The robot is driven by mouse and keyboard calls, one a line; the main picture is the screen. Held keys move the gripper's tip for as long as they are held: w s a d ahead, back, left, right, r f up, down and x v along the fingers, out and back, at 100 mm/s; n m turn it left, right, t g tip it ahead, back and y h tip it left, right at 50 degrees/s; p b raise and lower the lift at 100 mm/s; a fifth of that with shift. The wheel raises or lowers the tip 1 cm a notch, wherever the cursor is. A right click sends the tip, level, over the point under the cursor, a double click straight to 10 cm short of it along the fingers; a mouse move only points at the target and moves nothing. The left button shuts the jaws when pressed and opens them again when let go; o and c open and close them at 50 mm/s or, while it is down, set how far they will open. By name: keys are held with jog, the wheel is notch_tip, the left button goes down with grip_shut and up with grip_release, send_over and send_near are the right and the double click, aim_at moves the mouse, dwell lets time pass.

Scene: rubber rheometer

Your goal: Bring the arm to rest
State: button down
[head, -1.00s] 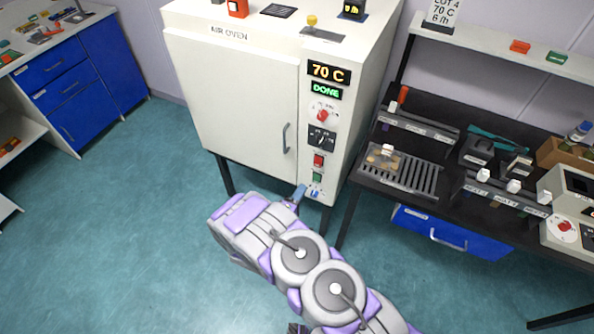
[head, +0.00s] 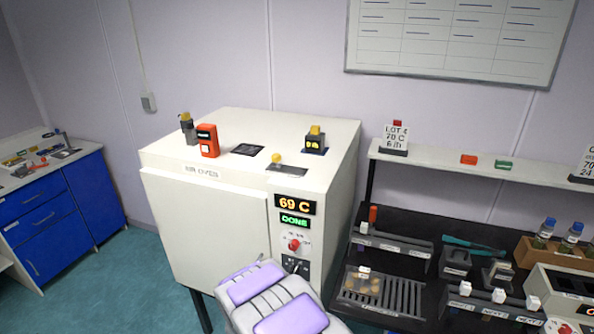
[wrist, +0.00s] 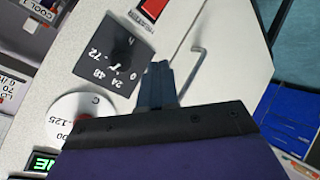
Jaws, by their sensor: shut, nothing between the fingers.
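My arm (head: 270,299) shows in the head view, folded up in front of the white air oven (head: 200,222). It covers the lower part of the oven's control strip and door. In the wrist view my gripper (wrist: 157,68) is shut and empty, its dark fingers pointing at the oven front. Near it are the black timer knob plate (wrist: 112,58) and the white temperature dial (wrist: 78,115). The oven's display (head: 295,205) reads 69 C, with a green DONE sign (head: 295,220) below it. The oven door looks closed.
A black bench (head: 405,262) with a slotted rack (head: 383,293) and several small fixtures stands right of the oven. A shelf (head: 450,160) runs above it. A blue cabinet (head: 50,205) stands at the left. Open floor (head: 150,270) lies between cabinet and oven.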

jog(key=s+d+r+m+g+y, duration=0.2)
jog(key=s+d+r+g, duration=0.1)
jog(key=s+r, duration=0.45)
jog(key=s+d+r+m+g+y, duration=0.1)
jog(key=s+d+r+g+y, duration=0.15)
jog(key=s+r, duration=0.55)
jog(key=s+d+r+m+g+h, duration=0.1)
jog(key=s+d+r+g, duration=0.1)
jog(key=s, duration=0.8)
jog(key=s+d+r+m+g, duration=0.2)
jog(key=s+d+r, duration=0.2)
jog(key=s+d, duration=0.3)
jog(key=s+d+r+m+g+h, duration=0.1)
jog(key=s+d+r+g, duration=0.2)
jog(key=s, duration=1)
jog(key=shift+s+d+m+h, duration=0.35)
jog(key=shift+d+m, duration=0.05)
jog(key=shift+d, duration=0.6)
jog(key=shift+a, duration=0.15)
